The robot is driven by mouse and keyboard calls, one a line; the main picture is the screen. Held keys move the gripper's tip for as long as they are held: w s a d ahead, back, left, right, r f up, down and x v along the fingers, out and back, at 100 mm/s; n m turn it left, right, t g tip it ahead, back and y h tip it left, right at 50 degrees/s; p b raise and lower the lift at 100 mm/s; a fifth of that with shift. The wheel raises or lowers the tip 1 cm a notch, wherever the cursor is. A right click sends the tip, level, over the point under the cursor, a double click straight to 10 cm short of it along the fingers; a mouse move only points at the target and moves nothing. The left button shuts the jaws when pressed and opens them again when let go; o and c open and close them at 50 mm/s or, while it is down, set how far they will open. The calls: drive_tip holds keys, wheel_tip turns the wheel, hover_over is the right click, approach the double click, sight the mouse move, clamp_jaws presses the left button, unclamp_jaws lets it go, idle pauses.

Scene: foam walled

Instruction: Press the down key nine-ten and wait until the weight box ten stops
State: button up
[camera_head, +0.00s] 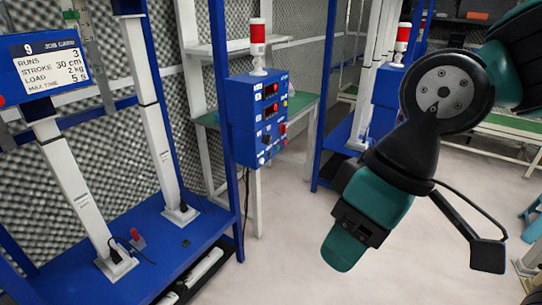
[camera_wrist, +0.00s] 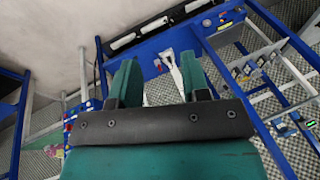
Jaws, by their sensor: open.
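A blue control box (camera_head: 240,140) with small red displays, knobs and keys on its face stands on a blue post left of centre in the head view. The lettering beside its keys is too small to read, so I cannot tell which is the down key nine-ten. I cannot pick out weight box ten. My gripper (camera_head: 345,250) hangs at the right of the head view, apart from the control box. In the wrist view my gripper (camera_wrist: 160,72) shows two teal fingers spread apart with nothing between them.
A blue rig base (camera_head: 150,235) with white columns stands at left. A second blue box (camera_head: 386,88) stands behind my arm. The pale floor (camera_head: 285,225) between is clear.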

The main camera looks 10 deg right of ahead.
clamp_jaws()
idle(1.7)
